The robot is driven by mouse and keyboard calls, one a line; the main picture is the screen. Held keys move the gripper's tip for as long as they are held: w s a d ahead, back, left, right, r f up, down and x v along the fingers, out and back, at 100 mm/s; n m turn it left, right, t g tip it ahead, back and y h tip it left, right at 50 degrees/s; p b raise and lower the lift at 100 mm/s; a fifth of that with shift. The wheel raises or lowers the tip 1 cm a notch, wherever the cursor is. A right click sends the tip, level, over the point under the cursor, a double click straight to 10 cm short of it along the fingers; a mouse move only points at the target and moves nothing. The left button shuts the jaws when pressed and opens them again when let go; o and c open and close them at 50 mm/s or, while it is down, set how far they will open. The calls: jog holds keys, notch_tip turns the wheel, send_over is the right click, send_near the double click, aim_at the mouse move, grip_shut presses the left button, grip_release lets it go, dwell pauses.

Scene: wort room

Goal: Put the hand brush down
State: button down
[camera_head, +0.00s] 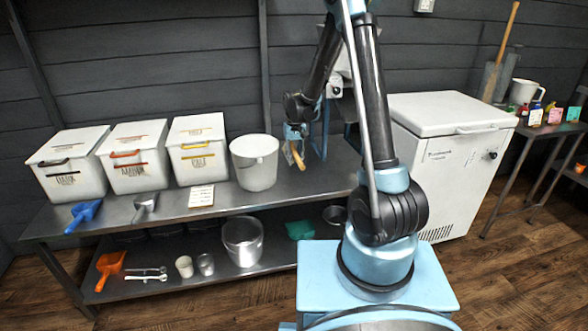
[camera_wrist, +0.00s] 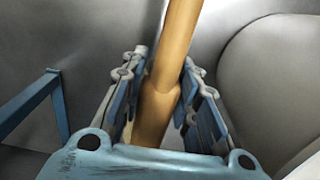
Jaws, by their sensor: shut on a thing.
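My gripper (camera_head: 296,135) is shut on the hand brush (camera_head: 298,156), at its tan wooden handle, over the steel table (camera_head: 285,196) and just right of the white bucket (camera_head: 256,162). In the wrist view, the handle (camera_wrist: 178,50) runs up between the two fingers (camera_wrist: 160,95). The brush's bristles do not show clearly in either view. I cannot tell whether the brush touches the table.
Three white labelled bins (camera_head: 133,160) stand at the left, with a blue scoop (camera_head: 83,214), a metal scoop (camera_head: 145,206) and a card (camera_head: 201,196) in front. A blue-framed machine (camera_head: 325,130) is close right of my gripper.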

aim_at(295, 172)
jog(key=shift+f, duration=2.65)
jog(key=shift+s+f, duration=0.1)
jog(key=shift+f, duration=0.05)
jog(key=c, duration=1.6)
grip_release()
jog(key=o, duration=0.4)
jog(key=shift+f, duration=0.2)
jog(key=shift+c, duration=0.2)
jog(key=shift+r, duration=0.1)
